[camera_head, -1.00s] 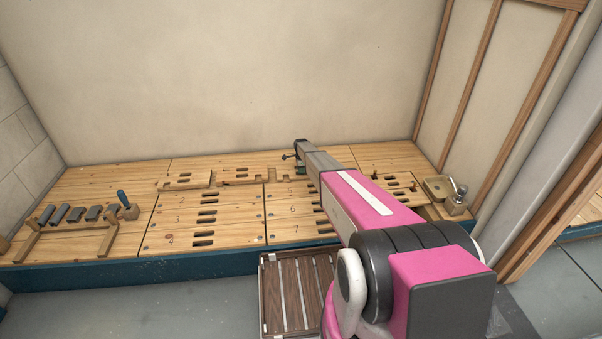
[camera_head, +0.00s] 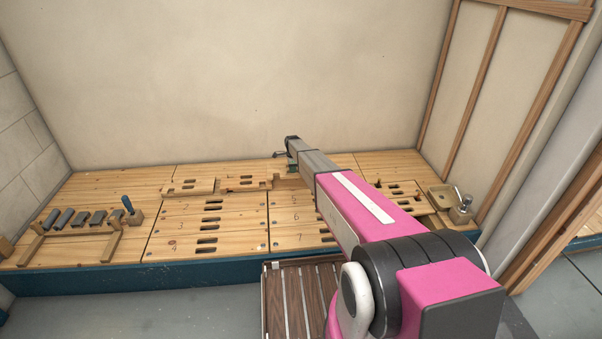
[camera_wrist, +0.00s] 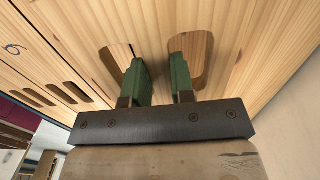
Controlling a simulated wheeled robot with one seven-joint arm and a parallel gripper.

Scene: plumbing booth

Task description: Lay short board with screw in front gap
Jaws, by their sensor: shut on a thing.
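My gripper's green fingers (camera_wrist: 160,80) are apart in the wrist view, each at one of two slots in a pale wooden board (camera_wrist: 222,70). They are shut on the wood between the slots. In the head view my gripper (camera_head: 287,150) is over the back middle of the deck, and my arm hides most of what is below and right of it. Whether the held board has a screw cannot be told. A gap (camera_head: 437,222) shows at the deck's front right, partly behind my arm.
The slotted wooden deck (camera_head: 100,182) runs along the wall. Notched boards (camera_head: 188,187) lie at its back middle, and a slotted board (camera_head: 403,189) lies at the right.

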